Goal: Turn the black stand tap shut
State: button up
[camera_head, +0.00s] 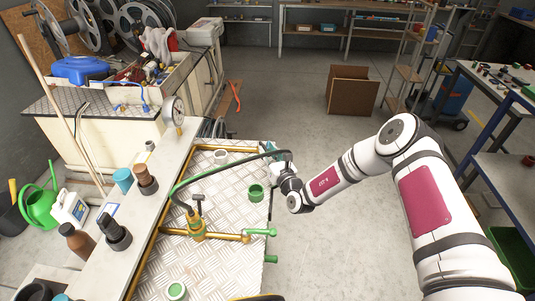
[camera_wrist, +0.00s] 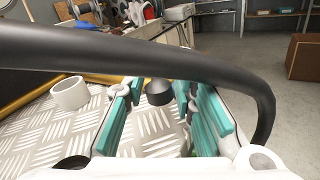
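In the head view, a brass fitting (camera_head: 197,230) stands on the tread-plate tray, with a small black T-shaped handle (camera_head: 198,202) on top, which I take as the black stand tap. A brass pipe runs right from it to a green end piece (camera_head: 262,232). My gripper (camera_head: 273,154) is over the tray's far right edge, well apart from the black handle. In the wrist view its teal fingers (camera_wrist: 160,110) are spread, with nothing held. A dark round object (camera_wrist: 158,91) shows beyond them; I cannot tell what it is. The tap is not clearly visible there.
A hose (camera_head: 225,165), green then black, arches from the fitting towards my gripper; a black curve (camera_wrist: 150,50) crosses the wrist view. A white ring (camera_head: 220,156) and green cups (camera_head: 256,192) sit on the tray (camera_head: 215,265).

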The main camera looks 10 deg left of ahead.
jog(key=shift+s+f, duration=0.1)
jog(key=shift+s, duration=0.05)
jog(key=shift+s+d, duration=0.2)
jog(key=shift+s, duration=0.05)
jog(key=v, duration=1.1)
jog(key=shift+s, duration=0.1)
